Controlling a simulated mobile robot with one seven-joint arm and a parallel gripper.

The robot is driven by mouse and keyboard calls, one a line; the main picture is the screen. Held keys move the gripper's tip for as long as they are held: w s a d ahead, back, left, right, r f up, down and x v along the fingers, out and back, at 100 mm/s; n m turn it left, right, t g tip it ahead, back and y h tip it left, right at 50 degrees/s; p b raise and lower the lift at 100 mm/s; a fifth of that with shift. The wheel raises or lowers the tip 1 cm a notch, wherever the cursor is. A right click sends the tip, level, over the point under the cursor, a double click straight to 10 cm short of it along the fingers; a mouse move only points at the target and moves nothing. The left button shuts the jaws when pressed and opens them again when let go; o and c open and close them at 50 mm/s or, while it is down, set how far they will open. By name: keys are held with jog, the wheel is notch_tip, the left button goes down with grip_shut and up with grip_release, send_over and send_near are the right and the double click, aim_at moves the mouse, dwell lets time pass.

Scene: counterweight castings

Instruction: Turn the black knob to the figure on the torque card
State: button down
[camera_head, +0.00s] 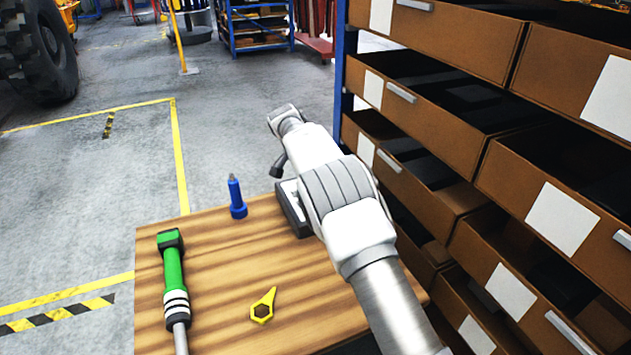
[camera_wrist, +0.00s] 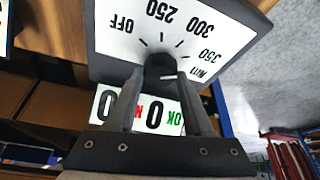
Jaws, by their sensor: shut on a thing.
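The black knob (camera_wrist: 158,63) sits on the white dial face (camera_wrist: 110,45) of a dark box, which also shows in the head view (camera_head: 293,212). The face reads OFF, 250, 300 and 350, upside down in the wrist view. My gripper (camera_wrist: 160,80) is shut on the knob from both sides. A pale mark shows at the knob, but I cannot tell which figure it points to. A white strip (camera_wrist: 104,106) with large black figures, red and green lettering is partly hidden behind my fingers. In the head view my arm covers the knob. I cannot make out a torque card.
The box stands at the far edge of a wooden table (camera_head: 215,290). A green-handled tool (camera_head: 173,270), a blue tool (camera_head: 236,198) and a yellow hexagonal ring tool (camera_head: 263,306) lie or stand left of my arm. Open brown drawers (camera_head: 430,105) rise close on the right.

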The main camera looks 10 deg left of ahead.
jog(key=shift+c, duration=1.5)
grip_release()
jog(key=p+v, duration=0.1)
jog(key=v, duration=1.6)
jog(key=shift+r, duration=0.2)
jog(key=shift+s, duration=0.1)
